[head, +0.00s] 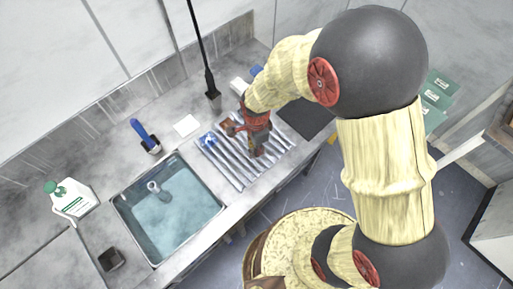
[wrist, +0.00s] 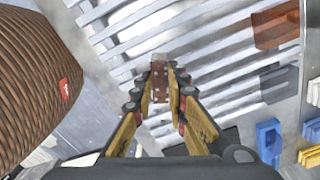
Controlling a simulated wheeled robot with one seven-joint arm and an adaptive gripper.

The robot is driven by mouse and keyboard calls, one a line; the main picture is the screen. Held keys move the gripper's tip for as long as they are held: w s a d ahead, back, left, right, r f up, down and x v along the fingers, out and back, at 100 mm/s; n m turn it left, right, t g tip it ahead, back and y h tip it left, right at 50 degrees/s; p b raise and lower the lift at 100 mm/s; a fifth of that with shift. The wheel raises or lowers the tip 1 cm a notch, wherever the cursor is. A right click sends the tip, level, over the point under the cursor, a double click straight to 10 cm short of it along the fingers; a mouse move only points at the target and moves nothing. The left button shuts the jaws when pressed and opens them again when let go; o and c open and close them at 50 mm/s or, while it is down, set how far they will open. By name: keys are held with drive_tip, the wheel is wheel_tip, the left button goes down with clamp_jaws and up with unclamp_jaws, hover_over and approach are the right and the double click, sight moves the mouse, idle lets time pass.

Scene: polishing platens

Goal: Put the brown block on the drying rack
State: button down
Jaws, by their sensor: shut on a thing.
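The brown block (wrist: 161,79) shows between the fingertips of my gripper (wrist: 159,88) in the wrist view, with small dark spots on its face. My gripper is shut on it. The drying rack (wrist: 215,62) with pale parallel slats lies beneath and around the block in that view. In the head view my gripper (head: 258,150) points down over the right part of the rack (head: 222,172), beside the sink. The held block is not clearly visible there. I cannot tell whether the block touches the slats.
A reddish-brown piece (wrist: 275,24) and a dark grey piece (wrist: 279,82) lie at the rack's side, with blue pieces (wrist: 269,139) nearby.

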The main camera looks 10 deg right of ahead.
drive_tip(key=c, duration=2.2)
unclamp_jaws()
drive_tip(key=shift+f, duration=0.2)
drive_tip(key=shift+c, duration=0.2)
drive_tip(key=o, duration=0.5)
drive_tip(key=shift+r, duration=0.1)
drive_tip(key=s+d+r+n+t+p, duration=0.1)
drive_tip(key=s+d+r+n, duration=0.15)
drive_tip(key=r, duration=1.05)
drive_tip(key=s+d+r+n+t+p, duration=0.15)
drive_tip(key=d+r+n, duration=0.25)
drive_tip(key=r, duration=0.8)
drive_tip(key=s+d+r+n+t, duration=0.1)
drive_tip(key=s+r+n, duration=0.2)
drive_tip(key=s+d+r+n+t, duration=0.1)
drive_tip(key=s+d+r+n, duration=0.1)
drive_tip(key=n, duration=0.1)
drive_tip(key=s+d+r+n+t, duration=0.1)
drive_tip(key=s+d+r+n, duration=0.1)
drive_tip(key=s+r+n, duration=0.1)
drive_tip(key=shift+s+d+r+b, duration=0.25)
drive_tip(key=shift+s+r+b, duration=0.05)
drive_tip(key=shift+r+b, duration=0.05)
